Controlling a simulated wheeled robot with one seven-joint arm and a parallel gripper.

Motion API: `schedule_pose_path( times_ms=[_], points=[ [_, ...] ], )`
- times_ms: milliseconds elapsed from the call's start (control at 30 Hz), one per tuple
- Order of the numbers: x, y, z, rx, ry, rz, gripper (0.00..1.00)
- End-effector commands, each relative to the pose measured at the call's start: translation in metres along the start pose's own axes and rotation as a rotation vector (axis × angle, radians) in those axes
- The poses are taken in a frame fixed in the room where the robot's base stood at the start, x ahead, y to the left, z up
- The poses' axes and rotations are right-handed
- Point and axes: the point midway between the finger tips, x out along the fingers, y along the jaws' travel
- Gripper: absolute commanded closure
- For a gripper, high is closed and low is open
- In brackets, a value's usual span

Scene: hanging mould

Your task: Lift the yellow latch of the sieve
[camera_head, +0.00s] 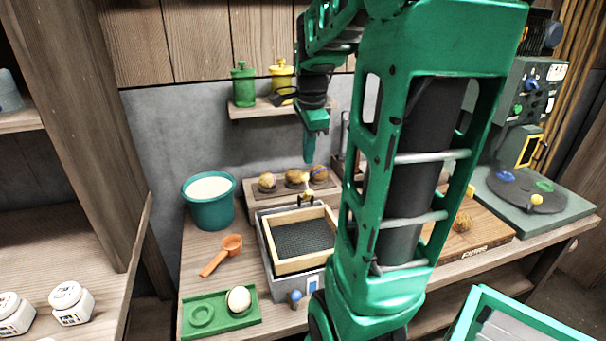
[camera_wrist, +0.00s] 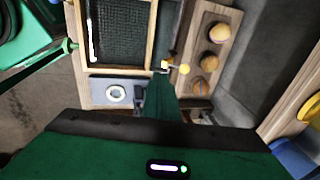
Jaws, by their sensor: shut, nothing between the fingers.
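The sieve (camera_head: 303,240) is a light wooden frame with dark mesh, set on a grey box. In the wrist view, part of the sieve (camera_wrist: 120,32) shows at the upper left. Its yellow latch (camera_head: 306,178) is a small knob on a metal lever at the sieve's back edge. The latch knob (camera_wrist: 184,69) shows in the wrist view just right of my fingertips. My green gripper (camera_head: 309,158) points down above the latch, shut and empty. In the wrist view the gripper (camera_wrist: 159,78) overlaps the lever's end; I cannot tell whether they touch.
A wooden holder with round balls (camera_head: 294,176) lies behind the sieve. A shelf (camera_head: 245,111) with green and yellow canisters hangs above.

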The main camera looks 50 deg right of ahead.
Motion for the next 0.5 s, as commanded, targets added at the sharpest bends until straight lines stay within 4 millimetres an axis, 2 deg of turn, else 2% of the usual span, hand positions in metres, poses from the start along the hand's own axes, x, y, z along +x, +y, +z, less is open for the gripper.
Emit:
schedule_pose_path(
  times_ms=[100,267,500],
  points=[
    [0.001,-0.011,-0.004,0.075,0.003,-0.009,1.00],
    [0.012,-0.013,-0.006,0.098,0.004,-0.011,1.00],
    [0.052,-0.012,-0.006,0.096,0.003,-0.008,1.00]
  ],
)
